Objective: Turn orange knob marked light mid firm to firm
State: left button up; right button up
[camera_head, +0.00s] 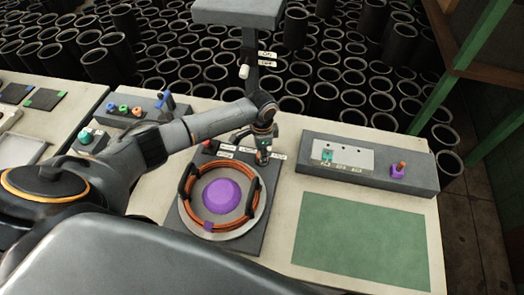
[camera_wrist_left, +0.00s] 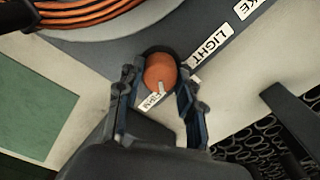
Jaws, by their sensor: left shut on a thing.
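The orange knob (camera_wrist_left: 160,70) is round, with a short white mark near its lower edge in the left wrist view. My left gripper (camera_wrist_left: 157,88) is shut on it, with a dark finger on each side. The LIGHT label (camera_wrist_left: 210,48) is to the upper right of the knob. Another small white label (camera_wrist_left: 150,102) lies just below the knob, close to the white mark; its word is hard to read. In the head view my left gripper (camera_head: 262,152) is over the back of the coil station and mostly hides the knob. My right gripper is out of view.
A purple-centred turntable with an orange coil (camera_head: 258,200) sits in front of the knob. A red button (camera_head: 207,147) is left of the gripper. A grey panel (camera_head: 420,178) and green mat (camera_head: 360,240) are on the right. A grey post (camera_head: 251,70) stands behind.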

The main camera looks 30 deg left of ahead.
pick_arm(q)
jog(key=shift+m, duration=1.1)
jog(key=o, duration=1.2)
jog(key=shift+c, duration=0.2)
jog(key=shift+r, duration=0.15)
notch_tip(320, 180, up, 12)
jog(key=shift+f, duration=0.2)
